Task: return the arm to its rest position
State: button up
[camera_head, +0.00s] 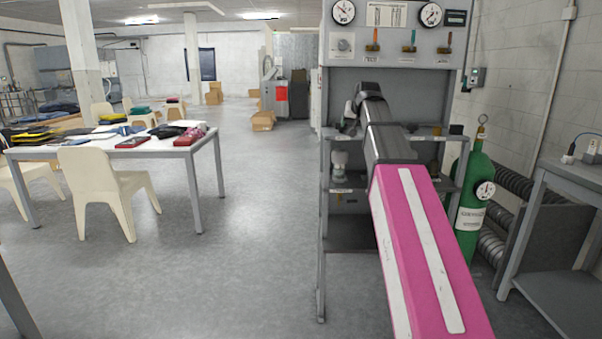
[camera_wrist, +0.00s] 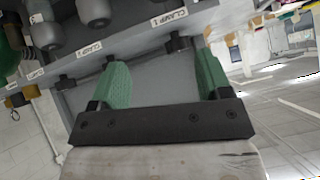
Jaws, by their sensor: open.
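My arm reaches forward from the lower right of the head view toward a grey shelf rack (camera_head: 334,260). Its end bends down at the rack's left side, and my gripper itself is hard to make out there. In the wrist view my gripper (camera_wrist: 160,70) shows two green fingers spread wide apart. Nothing is held between them; a grey surface of the rack lies behind. A shelf edge with labels reading CLAMP (camera_wrist: 168,16) runs close beyond the fingertips, with dark knobs or fittings near it. I cannot tell whether a finger touches anything.
The rack carries gauges (camera_head: 430,14) and coloured valves above, and small items on its shelves. A green gas cylinder (camera_head: 475,195) stands right of it, near a grey side table (camera_head: 567,180). A white table (camera_head: 206,150) and chairs stand left. The floor (camera_head: 255,240) between is clear.

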jog(key=s+f+g, duration=0.2)
jog(key=s+f, duration=0.4)
jog(key=f, duration=0.8)
jog(key=s+f+g, duration=0.2)
jog(key=s+f, duration=0.4)
jog(key=f, duration=0.8)
jog(key=s+f+g, duration=0.3)
jog(key=s+f, duration=0.3)
jog(key=f, duration=0.8)
jog(key=s+f+n+g, duration=0.1)
jog(key=s+f+g, duration=0.1)
jog(key=s+f, duration=0.9)
jog(key=shift+s+a+f+h, duration=0.2)
jog(key=shift+s+a+h, duration=0.15)
jog(key=shift+s, duration=0.25)
